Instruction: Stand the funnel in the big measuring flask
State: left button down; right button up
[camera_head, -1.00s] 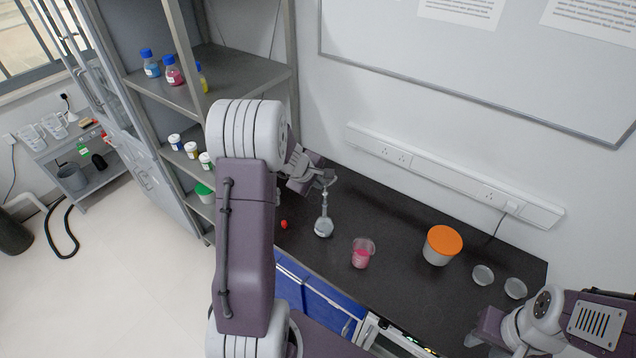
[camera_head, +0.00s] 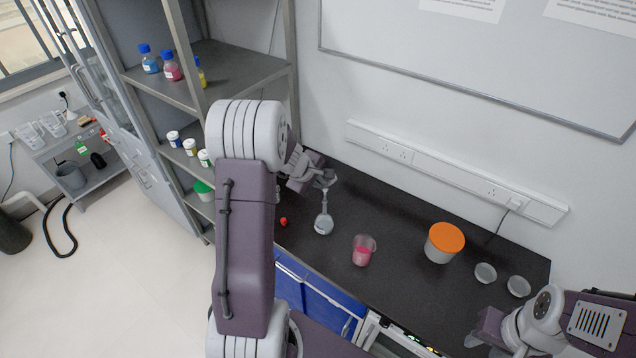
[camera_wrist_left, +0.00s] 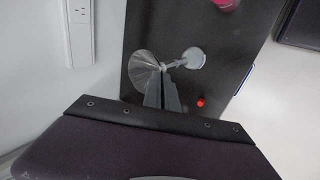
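The clear funnel (camera_head: 328,179) is at my left gripper (camera_head: 318,181), above the big measuring flask (camera_head: 323,225). In the left wrist view the funnel's wide cone (camera_wrist_left: 143,68) lies beside the fingertips (camera_wrist_left: 162,72), which are close together and appear shut on it. The flask (camera_wrist_left: 194,58) stands upright on the dark bench, its neck reaching up to the funnel's narrow end. I cannot tell how far the stem is inside the neck. My right gripper (camera_head: 484,328) is at the lower right, far from both; its fingers do not show clearly.
A beaker with pink liquid (camera_head: 362,251) stands right of the flask. Further right are a tub with an orange lid (camera_head: 443,242) and two small glass dishes (camera_head: 485,273). A small red object (camera_head: 283,221) lies left of the flask. A shelf with bottles (camera_head: 205,75) rises at left.

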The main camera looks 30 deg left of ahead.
pick_arm(q)
jog(key=shift+f, duration=0.2)
jog(key=c, duration=1.6)
grip_release()
jog(key=shift+r, duration=0.1)
jog(key=p+v, duration=0.1)
jog(key=v, duration=0.8)
jog(key=shift+s, duration=0.1)
